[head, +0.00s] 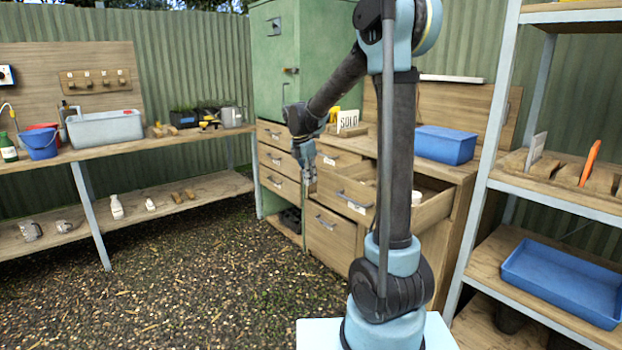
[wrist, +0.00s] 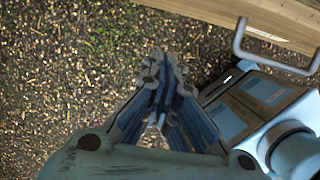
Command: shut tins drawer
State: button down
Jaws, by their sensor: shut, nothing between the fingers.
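A wooden drawer (head: 421,213) stands pulled out of the wooden bench unit, right of my gripper in the head view. A pale round item (head: 416,197) shows inside it; my arm hides part of the drawer. Its front has a grey bar handle (head: 352,200) and a small white label too small to read. My gripper (head: 309,182) points down, shut and empty, just left of the drawer front and apart from it. In the wrist view, my shut fingers (wrist: 163,72) hang over the gravel, with a wooden front (wrist: 285,18) and bar handle (wrist: 262,58) at the upper right.
Other drawers (head: 276,182) with handles are closed at the left of the unit. A metal-framed shelf (head: 477,150) stands close on the right. The gravel floor (head: 200,270) is open at front left.

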aim_at(321, 189)
jog(key=shift+w+d+f, duration=0.55)
jog(key=shift+d+f, duration=0.25)
jog(key=shift+f, duration=0.35)
jog(key=shift+w+d+f, duration=0.55)
jog(key=shift+d+f, duration=0.2)
jog(key=shift+f, duration=0.4)
jog(key=shift+w+d+f, duration=0.55)
jog(key=shift+d+f, duration=0.25)
jog(key=shift+f, duration=0.35)
jog(key=shift+w, duration=0.1)
